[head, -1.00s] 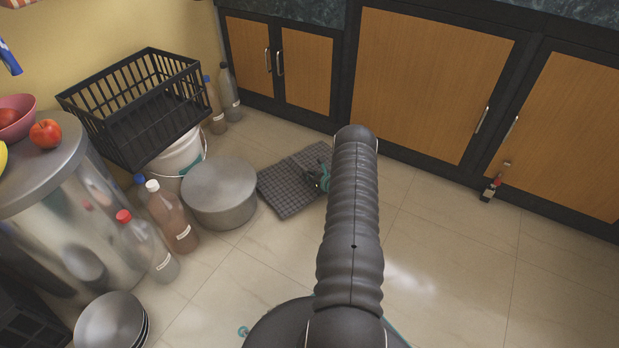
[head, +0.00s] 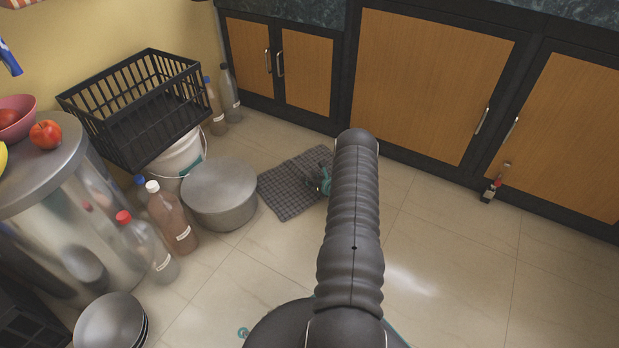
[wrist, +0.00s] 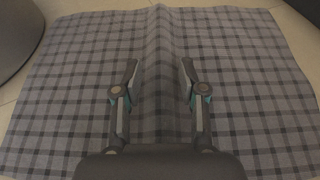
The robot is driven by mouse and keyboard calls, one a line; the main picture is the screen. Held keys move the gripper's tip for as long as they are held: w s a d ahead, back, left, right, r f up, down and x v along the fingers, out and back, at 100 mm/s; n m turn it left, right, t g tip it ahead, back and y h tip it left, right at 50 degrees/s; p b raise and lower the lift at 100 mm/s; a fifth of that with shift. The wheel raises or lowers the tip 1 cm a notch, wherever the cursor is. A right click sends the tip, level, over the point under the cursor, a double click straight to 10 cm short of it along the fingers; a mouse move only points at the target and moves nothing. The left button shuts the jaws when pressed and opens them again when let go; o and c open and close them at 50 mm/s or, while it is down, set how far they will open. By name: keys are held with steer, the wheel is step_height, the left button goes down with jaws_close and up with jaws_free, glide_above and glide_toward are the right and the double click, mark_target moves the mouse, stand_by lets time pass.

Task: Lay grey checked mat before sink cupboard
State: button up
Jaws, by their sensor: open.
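The grey checked mat (head: 292,187) lies spread on the tiled floor in front of the wooden-doored cupboards (head: 306,72), to the right of a steel pot. In the wrist view the mat (wrist: 75,85) fills most of the picture, with a raised fold running along its middle. My gripper (wrist: 160,75) is open, its two fingers on either side of that fold. I cannot tell whether the fingers touch the cloth. In the head view my gripper (head: 322,180) is over the right part of the mat, and my arm hides the mat's right end.
The steel pot (head: 220,195) stands close to the mat's left edge. A black crate (head: 140,105) rests on a white bucket (head: 178,160), with bottles (head: 172,218) nearby. A small red-topped bottle (head: 491,188) stands by the right cupboard.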

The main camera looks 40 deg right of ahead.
steer(key=p+v, duration=0.1)
steer(key=v, duration=1)
steer(key=shift+r, duration=0.35)
steer(key=w+a+r+n+y, duration=0.45)
steer(key=a+r, duration=0.25)
steer(key=r, duration=0.5)
steer(key=s+a+r+n+g+y, duration=0.1)
steer(key=a+r+n+g+y, duration=0.4)
steer(key=a+r+n, duration=1.3)
steer(key=s+a+r+n+g+h, duration=0.4)
steer(key=s+a+r+g, duration=0.1)
steer(key=s+a+r, duration=0.9)
steer(key=s+a+r+n+t+h, duration=0.1)
steer(key=s+r+n+h, duration=0.1)
steer(key=s, duration=0.6)
steer(key=s+r+n+t+h, duration=0.1)
steer(key=s+r+n+h, duration=0.2)
steer(key=s+n, duration=0.4)
steer(key=shift+s+a+r, duration=0.4)
steer(key=shift+s+r, duration=0.4)
steer(key=shift+s, duration=0.1)
